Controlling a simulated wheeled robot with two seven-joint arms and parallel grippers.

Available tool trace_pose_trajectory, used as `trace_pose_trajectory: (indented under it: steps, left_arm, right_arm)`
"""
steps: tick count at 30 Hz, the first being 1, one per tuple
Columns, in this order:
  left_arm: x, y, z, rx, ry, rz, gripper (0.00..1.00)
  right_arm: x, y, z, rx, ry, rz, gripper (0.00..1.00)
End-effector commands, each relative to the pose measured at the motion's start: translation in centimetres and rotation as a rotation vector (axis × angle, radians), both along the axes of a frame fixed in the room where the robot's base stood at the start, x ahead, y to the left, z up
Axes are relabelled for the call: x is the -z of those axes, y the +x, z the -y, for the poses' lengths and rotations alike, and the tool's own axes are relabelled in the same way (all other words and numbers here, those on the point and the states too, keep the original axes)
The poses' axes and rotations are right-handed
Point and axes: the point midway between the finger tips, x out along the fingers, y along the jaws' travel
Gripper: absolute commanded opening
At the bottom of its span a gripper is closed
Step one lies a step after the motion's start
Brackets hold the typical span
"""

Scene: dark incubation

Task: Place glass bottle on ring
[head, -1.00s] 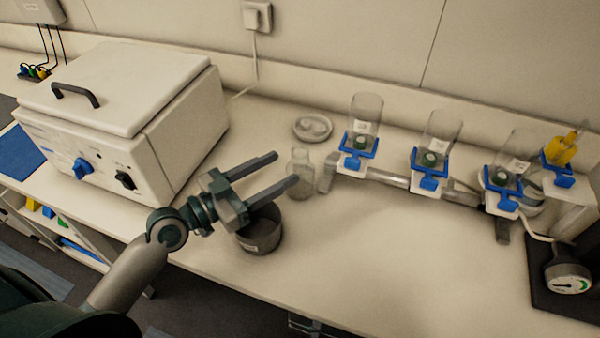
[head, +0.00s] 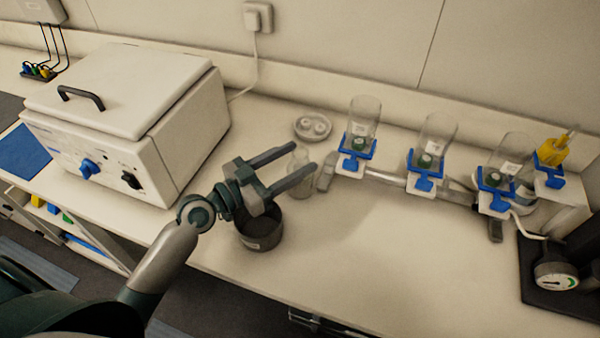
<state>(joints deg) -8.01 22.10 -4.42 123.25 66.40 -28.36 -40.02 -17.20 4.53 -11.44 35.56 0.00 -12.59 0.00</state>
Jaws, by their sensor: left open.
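A small clear glass bottle (head: 302,186) stands upright on the bench, just left of the filter manifold. My left gripper (head: 304,157) is open, and its two fingers appear on either side of the bottle's neck. One finger crosses in front of the bottle and hides part of it. I cannot tell whether the fingers touch the glass or what their exact height is. I cannot single out a ring for certain; a round pale dish (head: 312,136) with small round pieces lies behind the bottle. My right gripper is not in view.
A dark round pot (head: 262,243) stands under my left gripper. A white lidded box (head: 100,152) fills the left. The manifold (head: 385,178) carries clear funnels with blue clamps along the back. A gauge (head: 556,276) stands at right. The bench front centre is clear.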

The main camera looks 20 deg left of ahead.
Motion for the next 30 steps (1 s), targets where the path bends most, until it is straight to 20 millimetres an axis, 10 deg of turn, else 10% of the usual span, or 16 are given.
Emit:
trace_pose_trajectory:
  steps: [6, 13, 30]
  left_arm:
    - [0.0, 0.0, 0.0, 0.000, 0.000, 0.000, 0.53]
    - [0.0, 0.0, 0.0, 0.000, 0.000, 0.000, 0.01]
    - [-2.3, 0.0, 0.0, 0.000, 0.000, 0.006, 0.00]
  right_arm:
    - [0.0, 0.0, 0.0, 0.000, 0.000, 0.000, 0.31]
    - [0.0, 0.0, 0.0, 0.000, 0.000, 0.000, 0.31]
    - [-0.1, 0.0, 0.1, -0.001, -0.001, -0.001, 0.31]
